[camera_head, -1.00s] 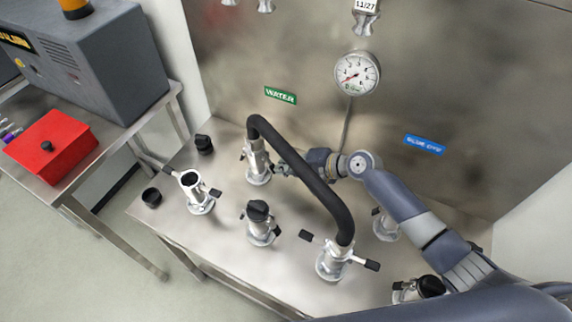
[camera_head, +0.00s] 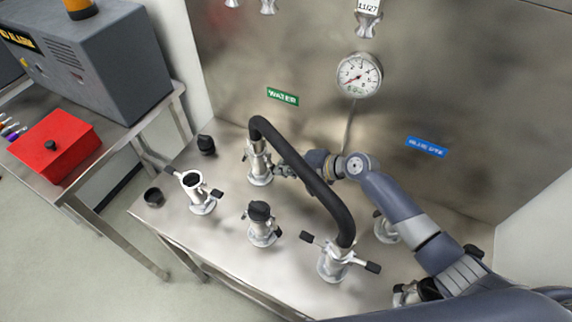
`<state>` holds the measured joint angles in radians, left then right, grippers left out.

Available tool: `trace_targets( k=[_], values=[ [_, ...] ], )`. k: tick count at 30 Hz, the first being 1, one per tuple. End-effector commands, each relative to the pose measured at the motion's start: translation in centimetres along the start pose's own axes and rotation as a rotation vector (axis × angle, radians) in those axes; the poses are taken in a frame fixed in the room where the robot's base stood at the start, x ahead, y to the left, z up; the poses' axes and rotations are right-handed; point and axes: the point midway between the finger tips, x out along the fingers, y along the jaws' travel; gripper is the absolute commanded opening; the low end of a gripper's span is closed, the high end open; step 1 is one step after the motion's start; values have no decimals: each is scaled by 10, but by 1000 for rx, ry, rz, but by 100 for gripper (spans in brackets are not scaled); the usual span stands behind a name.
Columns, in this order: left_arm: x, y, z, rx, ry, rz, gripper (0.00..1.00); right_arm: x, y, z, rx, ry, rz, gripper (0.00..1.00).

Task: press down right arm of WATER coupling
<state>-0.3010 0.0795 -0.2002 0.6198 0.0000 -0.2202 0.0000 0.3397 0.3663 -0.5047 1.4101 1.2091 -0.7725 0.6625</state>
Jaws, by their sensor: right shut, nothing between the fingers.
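The WATER coupling (camera_head: 258,163) is a metal fitting on the steel table, below the green WATER label (camera_head: 282,97). One end of a thick black hose (camera_head: 312,180) sits on it. My right gripper (camera_head: 283,170) is shut and empty, just to the right of the coupling, at the height of its body. The coupling's right arm is hidden or merges with the fingers, so I cannot tell its angle or whether they touch it. A small part of its left arm shows at its left side. My left gripper is not in view.
The hose arches to a front coupling (camera_head: 333,262) with two black-tipped arms spread out. A capped coupling (camera_head: 262,225) and an open one (camera_head: 198,193) stand to the left. Loose black caps (camera_head: 206,145) lie nearby. A gauge (camera_head: 359,76) is on the back wall.

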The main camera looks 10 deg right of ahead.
Motion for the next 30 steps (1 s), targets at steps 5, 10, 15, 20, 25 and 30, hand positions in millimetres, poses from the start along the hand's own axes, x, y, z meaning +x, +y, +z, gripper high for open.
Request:
trace_targets(
  k=[5,10,15,20,25,30],
  values=[
    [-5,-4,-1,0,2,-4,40,-2,-10,2,0,-3,-12,0],
    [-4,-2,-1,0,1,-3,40,-17,-8,0,-2,-1,-10,0],
    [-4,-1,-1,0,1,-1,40,-51,-5,-1,-2,0,-5,0],
    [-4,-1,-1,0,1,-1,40,-85,-2,-1,0,0,-1,0],
    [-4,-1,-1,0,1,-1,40,-110,-1,-1,1,-2,0,0],
    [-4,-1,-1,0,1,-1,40,-121,-1,-1,1,-3,0,0]
  ],
)
